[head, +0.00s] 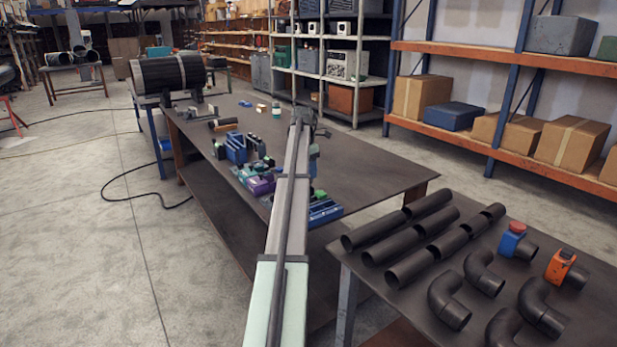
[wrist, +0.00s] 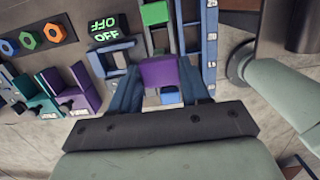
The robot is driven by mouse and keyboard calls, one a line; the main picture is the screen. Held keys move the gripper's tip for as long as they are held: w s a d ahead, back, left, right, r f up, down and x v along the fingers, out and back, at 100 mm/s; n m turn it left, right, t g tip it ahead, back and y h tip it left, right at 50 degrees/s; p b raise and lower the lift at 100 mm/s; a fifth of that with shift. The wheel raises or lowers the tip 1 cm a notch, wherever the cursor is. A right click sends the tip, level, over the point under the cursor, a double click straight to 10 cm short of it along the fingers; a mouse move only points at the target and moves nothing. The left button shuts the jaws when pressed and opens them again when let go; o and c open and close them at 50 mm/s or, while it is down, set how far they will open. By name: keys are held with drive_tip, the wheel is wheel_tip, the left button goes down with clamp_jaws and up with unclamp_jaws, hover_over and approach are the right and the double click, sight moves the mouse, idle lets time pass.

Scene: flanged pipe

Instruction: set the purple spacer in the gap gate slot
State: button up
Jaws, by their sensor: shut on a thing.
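The purple spacer (wrist: 158,73) is a small block between the two blue-grey fingers of my gripper (wrist: 159,85) in the wrist view. The fingers are shut on its sides. It is over blue slotted fixtures; whether it touches them I cannot tell. A blue frame with narrow rails (wrist: 184,30) stands just beyond it, beside a marked blue strip (wrist: 210,45). No readable label tells me which opening is the gap gate slot. In the head view my arm hides the gripper and spacer.
A green block (wrist: 154,12) sits beyond the spacer. In the head view, a dark table (head: 375,180) carries the fixtures; pipes (head: 425,240) lie on a nearer table.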

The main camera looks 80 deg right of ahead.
drive_tip(key=shift+r, duration=2.8)
drive_tip(key=w+d+f, duration=0.7)
drive_tip(key=w+f, duration=0.2)
drive_tip(key=f, duration=0.1)
drive_tip(key=shift+f, duration=0.1)
drive_tip(key=shift+f, duration=1.05)
drive_tip(key=shift+f, duration=0.15)
drive_tip(key=shift+f, duration=0.9)
drive_tip(key=shift+f, duration=0.55)
